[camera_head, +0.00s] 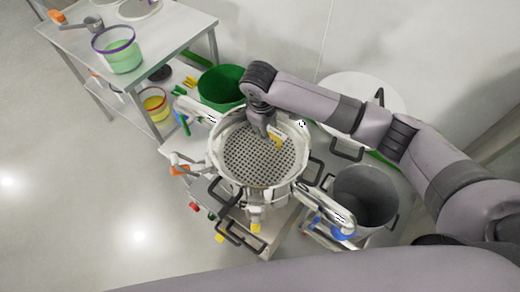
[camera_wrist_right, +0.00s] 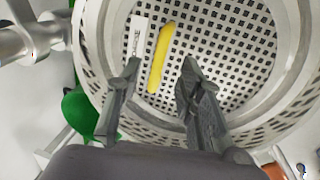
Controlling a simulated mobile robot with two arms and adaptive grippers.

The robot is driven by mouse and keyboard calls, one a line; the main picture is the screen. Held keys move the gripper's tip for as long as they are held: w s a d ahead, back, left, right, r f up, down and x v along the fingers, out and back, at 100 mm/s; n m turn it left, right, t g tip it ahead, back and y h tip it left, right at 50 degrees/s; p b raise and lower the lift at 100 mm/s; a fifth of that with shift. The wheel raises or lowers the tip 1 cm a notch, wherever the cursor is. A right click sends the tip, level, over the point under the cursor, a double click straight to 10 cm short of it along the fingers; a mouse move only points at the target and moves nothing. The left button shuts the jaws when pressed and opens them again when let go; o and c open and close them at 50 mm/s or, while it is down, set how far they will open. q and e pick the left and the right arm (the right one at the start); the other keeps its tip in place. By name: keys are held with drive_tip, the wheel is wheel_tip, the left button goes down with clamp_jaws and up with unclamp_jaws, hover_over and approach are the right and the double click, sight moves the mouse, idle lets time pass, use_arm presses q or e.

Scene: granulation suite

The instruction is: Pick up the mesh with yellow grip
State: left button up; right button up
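The mesh (camera_head: 250,165) is a round perforated metal plate seated inside a pale ring-shaped housing in the head view. Its yellow grip (camera_head: 278,139) shows on the mesh beside my right gripper (camera_head: 268,132). In the right wrist view the yellow grip (camera_wrist_right: 161,57) is an upright yellow bar on the perforated mesh (camera_wrist_right: 235,50), with a white label strip to its left. My right gripper (camera_wrist_right: 162,75) is open, its two fingers spread with the lower part of the yellow grip between them in the picture. I cannot tell any contact. My left gripper is not in view.
A steel table (camera_head: 182,30) at upper left bears a green-filled container (camera_head: 120,52). The floor at left is clear.

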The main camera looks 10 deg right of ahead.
sight(270, 134)
drive_tip(key=f, duration=0.1)
drive_tip(key=f+p, duration=0.1)
drive_tip(key=f, duration=0.2)
drive_tip(key=shift+w+d+f, duration=0.4)
drive_tip(key=shift+c, duration=0.5)
clamp_jaws()
